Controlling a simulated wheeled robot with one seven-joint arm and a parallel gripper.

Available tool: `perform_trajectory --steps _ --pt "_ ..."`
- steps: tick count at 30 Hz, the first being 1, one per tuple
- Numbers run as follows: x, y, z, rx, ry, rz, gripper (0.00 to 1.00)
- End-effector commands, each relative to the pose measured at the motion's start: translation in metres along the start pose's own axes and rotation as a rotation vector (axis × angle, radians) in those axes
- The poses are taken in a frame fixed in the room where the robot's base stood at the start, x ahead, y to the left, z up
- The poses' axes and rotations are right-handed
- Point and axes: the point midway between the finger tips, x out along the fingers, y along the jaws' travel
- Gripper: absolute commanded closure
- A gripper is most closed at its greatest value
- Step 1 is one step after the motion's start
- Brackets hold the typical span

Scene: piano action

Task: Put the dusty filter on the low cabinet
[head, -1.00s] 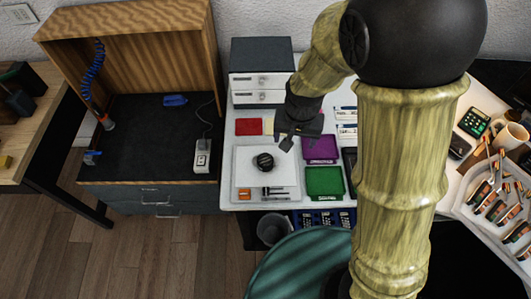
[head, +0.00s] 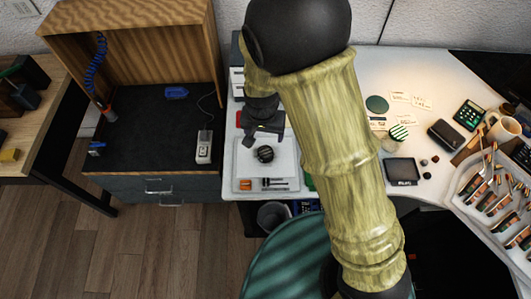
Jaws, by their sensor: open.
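A small round dark ribbed piece (head: 265,154), which may be the dusty filter, lies on a pale tray (head: 243,170) on the white bench; no dust can be made out. My gripper (head: 262,128) is open just behind and above this piece in the picture, with nothing visible between its fingers. The fingertips are small and dark, and I cannot tell their height. A low dark cabinet (head: 140,145) with drawers and a wooden hood stands at the left, its black top mostly bare.
On the cabinet top are a blue item (head: 176,92) and a white socket block (head: 204,147) with a cable. A wooden table (head: 55,125) stands further left. My arm hides the bench middle. A tool tray (head: 480,215) and mug (head: 503,133) are at the right.

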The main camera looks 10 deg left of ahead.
Motion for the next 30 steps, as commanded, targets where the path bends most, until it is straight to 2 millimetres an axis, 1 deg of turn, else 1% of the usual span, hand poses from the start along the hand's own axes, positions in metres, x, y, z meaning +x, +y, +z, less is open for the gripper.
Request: perform_trajectory --steps 1,9,12,15,18,26,30 --pt "0.01 0.002 0.0 0.001 -0.004 0.004 0.26" --pt "0.054 0.001 0.001 0.0 -0.003 0.003 0.26" --pt "0.069 0.001 0.0 0.0 -0.002 0.002 0.26" --pt "0.079 0.001 0.0 0.0 -0.002 0.001 0.26" --pt "0.082 0.0 0.0 0.0 0.001 0.0 0.26" --pt "0.083 0.0 0.0 0.0 0.001 0.0 0.26" --pt "0.089 0.001 0.0 0.0 -0.002 0.002 0.26"
